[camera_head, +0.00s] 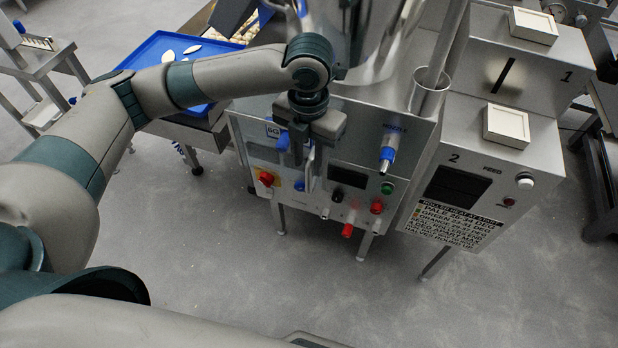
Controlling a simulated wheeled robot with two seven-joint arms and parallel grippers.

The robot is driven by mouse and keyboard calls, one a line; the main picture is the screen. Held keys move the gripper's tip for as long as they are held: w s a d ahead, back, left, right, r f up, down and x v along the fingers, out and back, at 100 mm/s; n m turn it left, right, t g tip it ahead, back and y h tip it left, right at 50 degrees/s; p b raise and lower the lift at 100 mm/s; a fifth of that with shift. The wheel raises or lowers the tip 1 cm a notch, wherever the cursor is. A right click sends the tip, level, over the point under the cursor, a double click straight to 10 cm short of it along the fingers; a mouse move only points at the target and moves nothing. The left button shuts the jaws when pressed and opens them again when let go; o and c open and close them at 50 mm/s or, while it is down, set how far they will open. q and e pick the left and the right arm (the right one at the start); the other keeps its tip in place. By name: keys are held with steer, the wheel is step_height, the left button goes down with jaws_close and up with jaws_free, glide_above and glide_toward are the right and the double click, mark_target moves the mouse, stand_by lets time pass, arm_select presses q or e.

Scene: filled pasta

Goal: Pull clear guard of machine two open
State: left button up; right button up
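A steel machine with a control panel (350,200) stands in the middle. A shiny, partly see-through curved part (375,45) sits on top of it; I cannot tell for sure whether this is the clear guard. The gripper and wrist hide part of the panel. My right gripper is not in view.
A blue tray (158,50) with pale pieces lies on a steel table behind my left forearm. A blue-tipped nozzle (387,155), red knobs and a green button stick out from the panel. A cabinet marked "1" (550,65) stands behind at right. The floor in front is clear.

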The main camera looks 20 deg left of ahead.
mark_target(309, 182)
arm_select(q)
step_height(309, 182, down, 9)
steer(key=shift+r+p, duration=0.15)
steer(key=shift+p, duration=0.6)
jaws_close()
